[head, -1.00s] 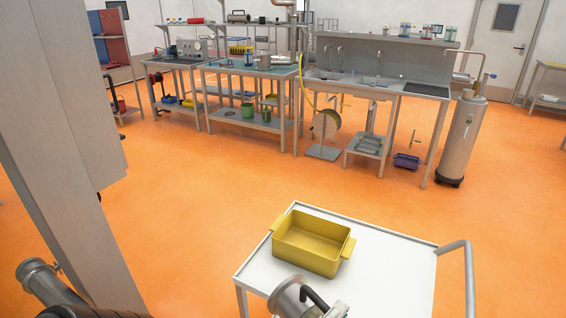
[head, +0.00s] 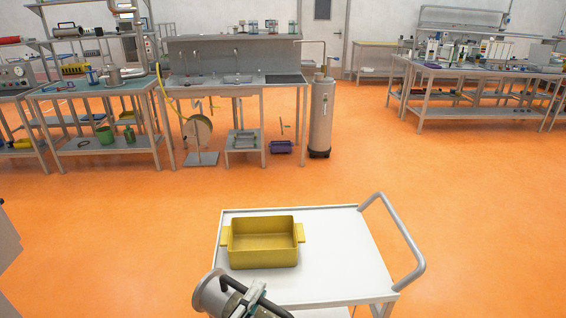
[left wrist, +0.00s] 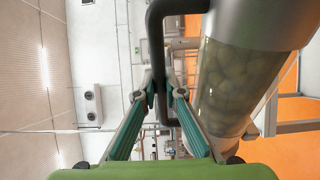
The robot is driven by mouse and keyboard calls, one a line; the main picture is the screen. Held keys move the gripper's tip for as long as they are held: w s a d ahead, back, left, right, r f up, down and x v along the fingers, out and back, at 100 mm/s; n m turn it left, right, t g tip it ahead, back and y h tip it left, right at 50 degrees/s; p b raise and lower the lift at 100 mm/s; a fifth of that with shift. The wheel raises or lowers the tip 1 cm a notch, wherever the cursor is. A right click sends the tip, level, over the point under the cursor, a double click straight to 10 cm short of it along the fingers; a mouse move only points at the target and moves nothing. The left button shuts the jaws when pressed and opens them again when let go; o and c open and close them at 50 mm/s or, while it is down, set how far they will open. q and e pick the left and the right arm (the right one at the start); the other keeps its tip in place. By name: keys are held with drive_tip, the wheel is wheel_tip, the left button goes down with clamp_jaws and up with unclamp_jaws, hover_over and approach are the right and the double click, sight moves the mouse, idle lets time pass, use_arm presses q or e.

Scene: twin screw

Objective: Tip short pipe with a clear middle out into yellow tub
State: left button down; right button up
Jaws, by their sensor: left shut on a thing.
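The yellow tub (head: 262,255) stands on the white top of a cart, its open top facing up; no contents show in it. The short pipe (head: 209,293) has a grey metal end and a black handle (head: 232,284); it is held in front of the tub's near left corner, low in the head view. In the left wrist view its clear middle (left wrist: 235,85) shows several pale round things inside. My left gripper (head: 250,298) is shut on the black handle, between its green-padded fingers in the left wrist view (left wrist: 160,92). My right gripper is not in view.
The white cart (head: 335,245) has free top to the right of the tub and a grey push handle (head: 405,250) on its right side. Open orange floor (head: 120,225) lies around it. Benches with a sink (head: 236,80) and a metal cylinder (head: 321,118) stand far behind.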

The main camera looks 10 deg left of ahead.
use_arm(q)
drive_tip(key=w+d+r+m+g+h+p, duration=0.1)
drive_tip(key=w+r+m+h, duration=0.15)
drive_tip(key=w+r, duration=0.75)
drive_tip(key=w+d+r+m+g+h+p, duration=0.15)
drive_tip(key=w+r+h, duration=0.4)
drive_tip(key=w, duration=0.95)
drive_tip(key=w+a+f+n+g+y+b, duration=0.1)
drive_tip(key=w+a+f+n+g, duration=0.1)
drive_tip(key=w+a+f+n, duration=0.3)
drive_tip(key=shift+w+a+n, duration=1.3)
drive_tip(key=shift+a+n, duration=0.5)
drive_tip(key=shift+a, duration=0.25)
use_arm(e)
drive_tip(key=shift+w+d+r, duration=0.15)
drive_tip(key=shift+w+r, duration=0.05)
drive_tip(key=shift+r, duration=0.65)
